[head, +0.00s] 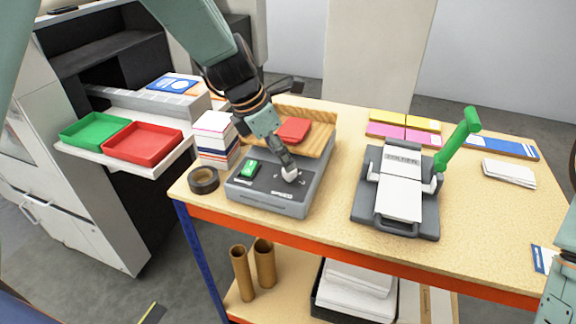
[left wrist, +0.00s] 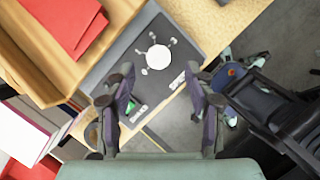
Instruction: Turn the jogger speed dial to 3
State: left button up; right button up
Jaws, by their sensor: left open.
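The jogger (head: 268,197) is a grey box with a dark front panel at the left of the table. A tilted wooden tray (head: 318,138) sits behind its panel. Its white speed dial (head: 290,175) is on the panel, with pale marks around it. The dial (left wrist: 158,57) shows whole in the left wrist view; its setting is too small to read. My left gripper (head: 287,166) is over the dial in the head view. In the left wrist view my left gripper (left wrist: 158,76) has its fingers spread, with nothing between them. My right gripper is out of view.
A green switch (head: 249,169) is left of the dial. Red sheets (head: 293,130) lie in the wooden tray. A tape roll (head: 204,180) and a paper stack (head: 214,138) stand left of the jogger. A creaser with a green handle (head: 458,140) stands to the right, past bare tabletop.

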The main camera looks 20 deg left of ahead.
pick_arm(q)
jog(key=x, duration=0.4)
jog(key=shift+a+b, duration=0.15)
jog(key=shift+b, duration=0.15)
jog(key=shift+w+d+f, duration=0.15)
jog(key=shift+d+f, duration=0.05)
jog(key=shift+f, duration=0.1)
jog(key=shift+c, duration=0.8)
grip_shut()
